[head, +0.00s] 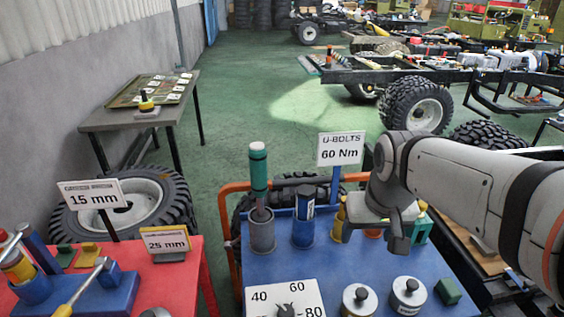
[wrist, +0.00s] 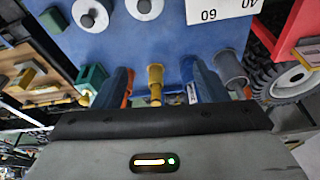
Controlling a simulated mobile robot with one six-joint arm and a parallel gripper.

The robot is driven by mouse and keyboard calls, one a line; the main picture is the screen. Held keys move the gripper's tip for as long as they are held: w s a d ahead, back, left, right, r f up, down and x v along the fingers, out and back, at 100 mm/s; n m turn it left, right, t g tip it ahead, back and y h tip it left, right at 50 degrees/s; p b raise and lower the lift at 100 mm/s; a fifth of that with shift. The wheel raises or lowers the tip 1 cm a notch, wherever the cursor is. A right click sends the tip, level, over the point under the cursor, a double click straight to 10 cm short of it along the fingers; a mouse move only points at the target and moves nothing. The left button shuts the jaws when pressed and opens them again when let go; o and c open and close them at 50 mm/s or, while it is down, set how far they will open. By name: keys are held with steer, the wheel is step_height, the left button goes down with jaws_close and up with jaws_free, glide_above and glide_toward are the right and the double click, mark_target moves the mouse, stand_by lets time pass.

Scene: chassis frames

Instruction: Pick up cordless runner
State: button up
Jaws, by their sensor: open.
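I cannot tell for sure which tool is the cordless runner. On the blue table top (head: 345,265), a teal-green handled tool (head: 258,168) stands upright in a grey holder (head: 261,232). Beside it a dark blue tool (head: 305,200) stands in a blue holder (head: 303,232). A yellow piece (head: 338,222) stands right of that, partly behind my gripper; it also shows in the wrist view (wrist: 155,80). My gripper (head: 371,238) is open and empty over the right back of the table, near an orange piece and a green block (head: 421,228).
Round grey-topped parts (head: 408,292) and a dial plate (head: 285,297) are at the table front. A "U-BOLTS 60 Nm" sign (head: 340,149) rises behind. A red table (head: 165,280) with tools is left. Tyres and a truck chassis (head: 420,75) lie beyond; green floor is open.

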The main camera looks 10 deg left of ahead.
mark_target(258, 146)
steer(key=w+a+r+n, duration=0.1)
steer(key=w+a+r, duration=0.2)
steer(key=w+a, duration=0.3)
steer(key=w+a+r+n+y+p, duration=0.1)
steer(key=w+a+r+n, duration=0.1)
steer(key=w+a, duration=0.5)
steer(key=w+a+r+n, duration=0.1)
steer(key=w+a+r, duration=0.3)
steer(key=a, duration=0.6)
steer(key=shift+w+a+t+y, duration=0.1)
steer(key=shift+w+t+y, duration=0.3)
steer(key=shift+w, duration=0.85)
steer(key=x, duration=0.2)
steer(key=p+x, duration=0.1)
steer(key=x, duration=0.2)
steer(key=a+x, duration=0.1)
steer(key=x, duration=0.1)
steer(key=shift+w+f+p, duration=0.1)
steer(key=shift+f+p, duration=0.15)
steer(key=shift+p, duration=0.05)
steer(key=shift+c, duration=0.3)
jaws_close()
steer(key=shift+r, duration=0.15)
